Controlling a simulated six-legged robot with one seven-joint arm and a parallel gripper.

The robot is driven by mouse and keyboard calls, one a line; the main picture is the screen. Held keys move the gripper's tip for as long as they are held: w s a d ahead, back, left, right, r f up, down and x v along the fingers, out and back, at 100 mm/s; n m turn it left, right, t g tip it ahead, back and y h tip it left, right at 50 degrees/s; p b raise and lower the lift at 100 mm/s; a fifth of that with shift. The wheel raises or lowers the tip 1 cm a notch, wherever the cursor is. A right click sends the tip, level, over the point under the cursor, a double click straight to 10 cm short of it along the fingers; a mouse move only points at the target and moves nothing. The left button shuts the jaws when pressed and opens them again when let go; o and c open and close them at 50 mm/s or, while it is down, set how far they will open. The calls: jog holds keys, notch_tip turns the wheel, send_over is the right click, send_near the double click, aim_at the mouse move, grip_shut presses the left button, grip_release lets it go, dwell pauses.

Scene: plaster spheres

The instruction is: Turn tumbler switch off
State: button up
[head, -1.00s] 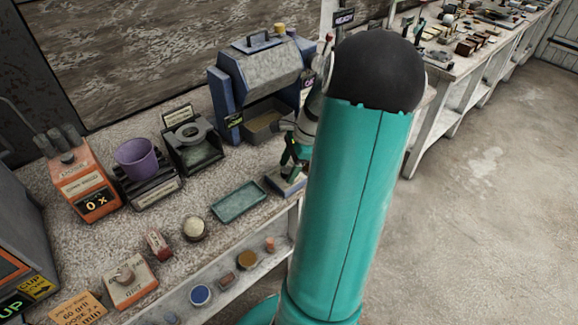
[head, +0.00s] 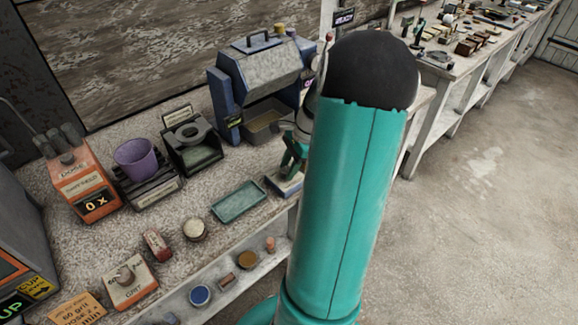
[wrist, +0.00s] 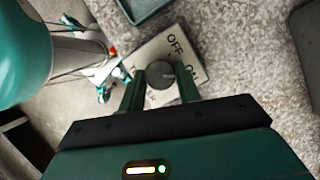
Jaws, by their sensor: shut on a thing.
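The tumbler switch is a round dark grey knob (wrist: 160,73) on a pale plate (wrist: 150,50) marked OFF and ON in the wrist view. The knob's exact setting is hard to read. In the head view the plate (head: 284,187) lies at the bench's front edge, with my gripper (head: 292,165) over it; my arm partly hides both.
A green tray (head: 238,202) lies just left of the plate. A blue machine (head: 262,75) with an open front stands behind. A purple cup (head: 136,157), an orange dosing box (head: 80,180) and a GRIT knob box (head: 130,280) are further left. Open floor lies to the right.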

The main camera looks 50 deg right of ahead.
jog(key=n, duration=0.2)
jog(key=n+g, duration=0.1)
jog(key=n, duration=0.1)
jog(key=n+g+y, duration=0.1)
jog(key=n, duration=0.1)
jog(key=shift+w+n, duration=0.3)
jog(key=shift+n, duration=0.1)
jog(key=n+g, duration=0.1)
jog(key=n, duration=0.2)
jog(key=n+g, duration=0.1)
jog(key=n, duration=0.2)
jog(key=shift+w+a+g+h, duration=0.1)
jog(key=shift+g+h, duration=0.2)
jog(key=shift+g, duration=0.1)
jog(key=o, duration=1)
jog(key=v, duration=1.3)
jog(key=shift+w+r, duration=0.1)
jog(key=shift+r, duration=0.3)
